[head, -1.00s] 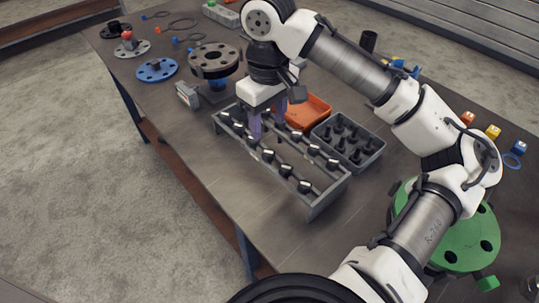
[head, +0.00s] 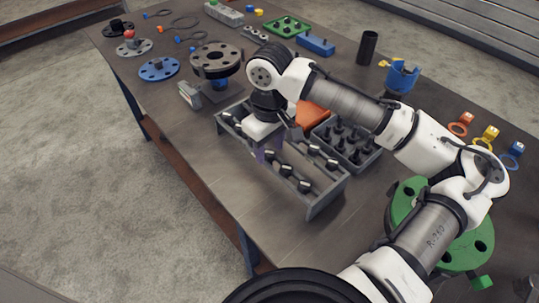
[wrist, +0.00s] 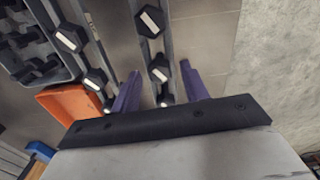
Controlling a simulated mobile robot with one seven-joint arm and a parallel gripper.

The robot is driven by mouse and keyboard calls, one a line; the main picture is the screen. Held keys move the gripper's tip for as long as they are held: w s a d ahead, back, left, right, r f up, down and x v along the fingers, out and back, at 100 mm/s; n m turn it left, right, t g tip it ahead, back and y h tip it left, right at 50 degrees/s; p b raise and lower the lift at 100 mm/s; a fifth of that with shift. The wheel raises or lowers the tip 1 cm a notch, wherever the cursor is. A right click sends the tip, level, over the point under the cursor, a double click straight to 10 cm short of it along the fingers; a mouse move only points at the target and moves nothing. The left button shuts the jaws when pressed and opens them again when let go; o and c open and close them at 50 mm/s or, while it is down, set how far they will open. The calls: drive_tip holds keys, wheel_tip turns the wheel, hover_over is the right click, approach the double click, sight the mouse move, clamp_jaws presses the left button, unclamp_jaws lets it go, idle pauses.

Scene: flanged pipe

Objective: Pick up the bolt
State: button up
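The bolts have dark hex heads with pale marks on top and sit in two rows in a grey rack (head: 322,207). One bolt (wrist: 158,70) shows between my fingertips in the wrist view, with others of its row before and behind it. My gripper (wrist: 161,71) is open, its two purple fingers on either side of this row. In the head view my gripper (head: 268,152) is low over the middle of the rack, its fingers mostly hidden by the wrist. I cannot tell whether the fingers touch the bolt.
A grey bin (head: 367,158) of dark bolts and an orange tray (head: 313,116) stand close behind the rack. A brown flange on a stand (head: 216,60) is at the back left. A green flange (head: 462,255) is at the right. The table's front left is clear.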

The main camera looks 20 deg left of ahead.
clamp_jaws()
